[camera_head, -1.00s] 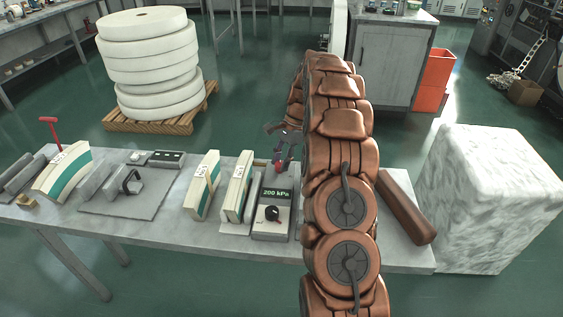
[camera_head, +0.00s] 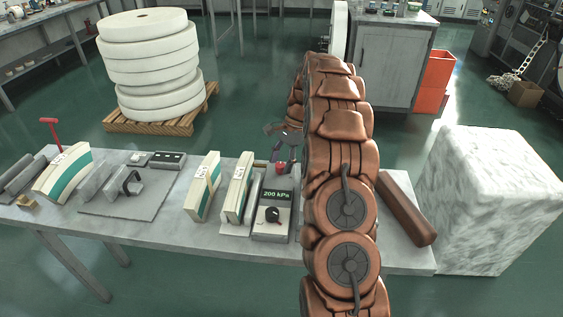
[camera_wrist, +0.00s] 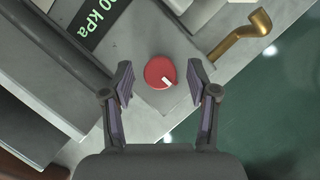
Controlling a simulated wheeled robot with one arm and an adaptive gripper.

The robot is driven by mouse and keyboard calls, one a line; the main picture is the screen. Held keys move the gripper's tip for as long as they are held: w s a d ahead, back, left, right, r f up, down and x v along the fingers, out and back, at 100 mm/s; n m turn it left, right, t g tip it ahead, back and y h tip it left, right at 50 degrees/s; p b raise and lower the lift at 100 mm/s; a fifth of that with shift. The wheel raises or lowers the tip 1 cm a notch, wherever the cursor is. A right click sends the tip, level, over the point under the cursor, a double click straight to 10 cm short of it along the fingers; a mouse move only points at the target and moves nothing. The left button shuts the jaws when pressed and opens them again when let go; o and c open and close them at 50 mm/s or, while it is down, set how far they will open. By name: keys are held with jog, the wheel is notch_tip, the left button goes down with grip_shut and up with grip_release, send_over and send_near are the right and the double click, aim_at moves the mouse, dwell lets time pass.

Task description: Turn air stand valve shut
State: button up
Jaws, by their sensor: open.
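The air stand (camera_head: 260,232) is a grey box near the table's front edge with a green "200 kPa" display (camera_head: 277,195), which also shows at the top left of the wrist view (camera_wrist: 97,22). Its red round valve knob (camera_wrist: 160,72) has a white pointer mark aimed to the lower right. In the head view the red knob (camera_head: 281,168) shows small behind the display. My gripper (camera_wrist: 160,80) is open, with one fingertip on each side of the knob in the wrist view and gaps on both sides. I cannot tell its height above the knob. My arm partly hides the gripper in the head view.
A brass spout (camera_wrist: 242,35) sticks out at the right of the knob. Cream and green blocks (camera_head: 203,187) stand left of the stand on the grey table (camera_head: 110,230). A brown roll (camera_head: 407,208) and a white block (camera_head: 490,200) are at the right.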

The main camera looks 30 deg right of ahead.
jog(key=v, duration=0.7)
jog(key=shift+r, duration=0.25)
dwell(0.5)
jog(key=s+a+r+n+h, duration=0.1)
jog(key=s+a+r+n, duration=0.2)
jog(key=s+a, duration=0.3)
jog(key=s+a+r+n+g, duration=0.1)
jog(key=s+a+r+n, duration=0.2)
jog(key=a, duration=0.5)
jog(key=s+a+r+n+h, duration=0.1)
jog(key=s+a+r+n, duration=0.2)
jog(key=s+a, duration=0.3)
jog(key=s+a+f+n+h, duration=0.1)
jog(key=s+a+f+n, duration=0.1)
jog(key=s, duration=0.9)
jog(key=s+a+f+n+h+p, duration=0.1)
jog(key=s+a+n, duration=0.4)
jog(key=s, duration=0.7)
jog(key=shift+f+n+h, duration=0.3)
jog(key=shift+f+n, duration=0.2)
jog(key=shift+f, duration=0.1)
